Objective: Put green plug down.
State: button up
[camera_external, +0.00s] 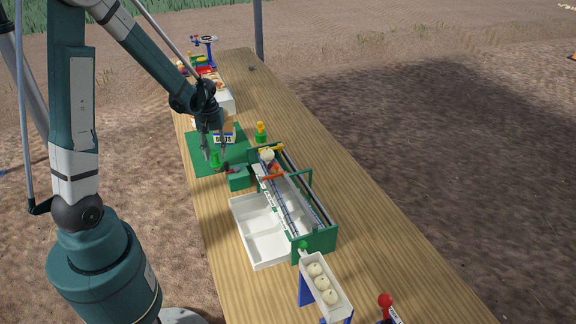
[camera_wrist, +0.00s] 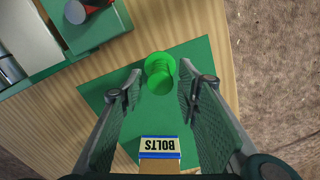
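The bright green plug (camera_external: 214,159) stands on the dark green mat (camera_external: 203,165) in the external view. In the wrist view the plug (camera_wrist: 160,73) shows between my fingertips, over the mat (camera_wrist: 205,55). My gripper (camera_external: 215,155) points down over the mat with one finger on each side of the plug. In the wrist view the fingers of my gripper (camera_wrist: 160,82) are apart, with a narrow gap visible between each finger and the plug. The plug's underside is hidden.
A "BOLTS" box (camera_external: 224,139) sits on the mat behind my gripper. A green and yellow piece (camera_external: 261,133) stands to its right. The green elevator (camera_external: 318,243) and white tray (camera_external: 245,222) stand in front. Bare wooden table lies right of them.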

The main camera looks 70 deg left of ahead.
jog(key=shift+r+p, duration=0.35)
jog(key=shift+r, duration=3)
jog(key=shift+w+d+r, duration=0.15)
jog(key=shift+d+r, duration=0.15)
jog(key=shift+d, duration=0.1)
jog(key=d+r+m+t, duration=0.25)
jog(key=d+r, duration=0.35)
jog(key=d, duration=0.4)
jog(key=d+r+m+t+y, duration=0.1)
jog(key=d+r+m, duration=0.35)
jog(key=d, duration=0.45)
jog(key=d+r+m+t, duration=0.1)
jog(key=d+r+m, duration=0.1)
jog(key=d+r, duration=0.6)
jog(key=s+d+m+t+h, duration=0.1)
jog(key=s+d+m, duration=0.3)
jog(key=d, duration=0.8)
jog(key=shift+s+r+t, duration=0.3)
jog(key=shift+s+t, duration=0.55)
jog(key=shift+d, duration=0.1)
